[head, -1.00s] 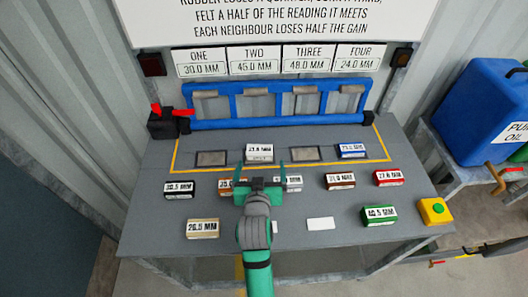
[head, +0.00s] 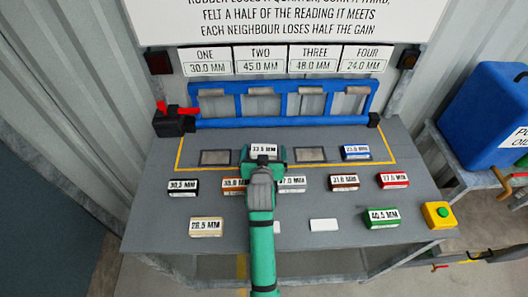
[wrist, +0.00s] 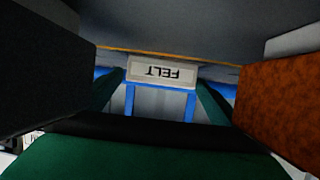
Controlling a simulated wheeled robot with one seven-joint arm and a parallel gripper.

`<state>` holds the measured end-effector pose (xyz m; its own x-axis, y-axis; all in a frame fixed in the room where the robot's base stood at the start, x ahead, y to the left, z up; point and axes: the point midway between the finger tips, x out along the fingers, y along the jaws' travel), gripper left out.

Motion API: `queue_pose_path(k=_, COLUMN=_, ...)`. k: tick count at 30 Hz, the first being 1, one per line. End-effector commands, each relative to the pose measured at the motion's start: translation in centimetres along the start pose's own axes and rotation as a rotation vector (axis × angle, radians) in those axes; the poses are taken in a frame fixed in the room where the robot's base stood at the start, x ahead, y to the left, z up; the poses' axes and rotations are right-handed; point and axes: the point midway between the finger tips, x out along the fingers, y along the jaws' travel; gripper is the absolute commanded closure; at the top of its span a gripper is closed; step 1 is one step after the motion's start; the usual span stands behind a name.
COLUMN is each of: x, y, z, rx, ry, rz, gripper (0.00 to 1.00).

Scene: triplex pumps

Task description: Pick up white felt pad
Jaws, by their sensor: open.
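A white felt pad (head: 263,149) labelled 33.5 MM sits in the second slot from the left, inside the yellow outline on the bench. In the wrist view its front face (wrist: 163,72) reads FELT upside down, between the two green fingers. My gripper (head: 264,153) is open, with one finger at each side of the pad. I cannot tell whether the fingers touch it. The arm hides part of the bench in front of the pad.
A pale pad (head: 291,184) and a brown pad (head: 235,185) lie near my wrist. A blue pad (head: 355,152) sits in the fourth slot. Empty grey slots (head: 215,157) (head: 311,154) flank the felt pad. A blue frame (head: 280,123) stands behind.

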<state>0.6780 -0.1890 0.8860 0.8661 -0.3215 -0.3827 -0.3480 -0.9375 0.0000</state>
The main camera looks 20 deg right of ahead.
Motion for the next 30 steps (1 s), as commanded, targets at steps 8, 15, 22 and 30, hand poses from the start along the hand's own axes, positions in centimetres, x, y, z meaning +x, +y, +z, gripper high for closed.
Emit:
queue_pose_path(k=8, x=1.03, y=0.01, z=0.05, rx=0.0, ry=-0.001, rz=0.0, gripper=0.06)
queue_pose_path(k=15, x=1.0, y=0.01, z=0.03, rx=0.0, ry=0.0, rz=0.0, gripper=0.42)
queue_pose_path(k=22, x=0.98, y=0.0, z=0.0, rx=0.0, ry=0.0, rz=0.0, gripper=0.51)
queue_pose_path(k=30, x=0.68, y=-0.01, z=-0.84, rx=0.0, ry=0.003, rz=0.0, gripper=0.51)
